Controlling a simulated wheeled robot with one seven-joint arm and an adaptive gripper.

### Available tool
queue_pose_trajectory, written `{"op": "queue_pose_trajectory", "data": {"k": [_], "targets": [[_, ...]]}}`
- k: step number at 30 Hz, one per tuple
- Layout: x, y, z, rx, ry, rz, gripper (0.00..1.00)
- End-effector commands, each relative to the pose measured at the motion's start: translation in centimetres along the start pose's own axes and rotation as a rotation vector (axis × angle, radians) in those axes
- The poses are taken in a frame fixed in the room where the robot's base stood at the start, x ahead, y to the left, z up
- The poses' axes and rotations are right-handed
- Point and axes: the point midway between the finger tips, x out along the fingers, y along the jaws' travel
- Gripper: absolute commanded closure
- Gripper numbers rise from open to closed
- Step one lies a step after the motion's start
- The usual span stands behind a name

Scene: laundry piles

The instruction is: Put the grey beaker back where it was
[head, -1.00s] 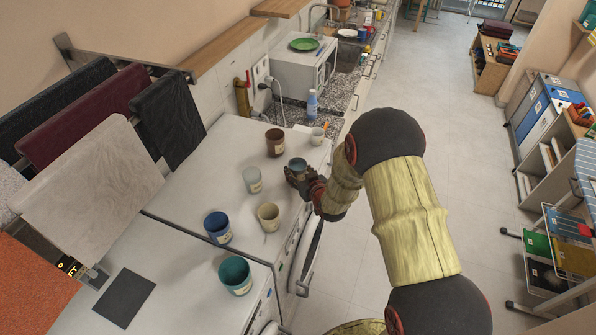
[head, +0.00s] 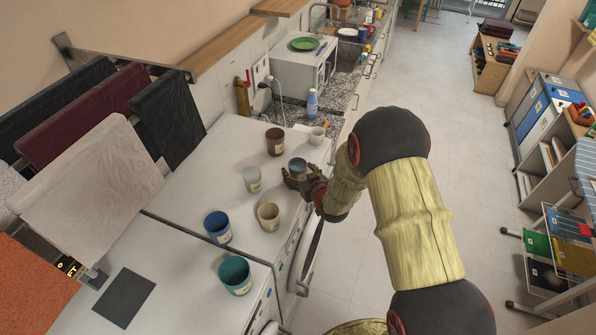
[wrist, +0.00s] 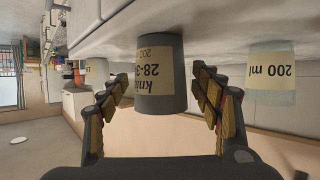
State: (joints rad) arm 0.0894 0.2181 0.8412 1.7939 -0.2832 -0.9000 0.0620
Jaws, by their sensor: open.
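The grey beaker (head: 297,169) stands upright on the white machine top near its front edge. In the wrist view, which is upside down, the grey beaker (wrist: 160,95) has a tan label with partly readable text, and its base appears to rest on the white surface. My gripper (head: 295,179) is low beside it. In the wrist view my gripper (wrist: 161,76) is open, with one finger on each side of the beaker and a visible gap on the right. Contact on the left is unclear.
Nearby stand a brown beaker (head: 275,142), a white cup (head: 317,136), a pale 200 ml beaker (head: 252,180), a beige beaker (head: 268,217), a blue beaker (head: 217,228) and a teal beaker (head: 235,276). A dark square mat (head: 123,297) lies at the front left.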

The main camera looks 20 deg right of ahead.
Motion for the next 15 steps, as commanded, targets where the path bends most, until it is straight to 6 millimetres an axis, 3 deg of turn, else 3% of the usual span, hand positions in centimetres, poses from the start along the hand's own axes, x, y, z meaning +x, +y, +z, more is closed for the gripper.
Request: {"op": "queue_pose_trajectory", "data": {"k": [15], "targets": [[-8.4, 0.0, 0.2, 0.0, 0.001, 0.001, 0.35]]}}
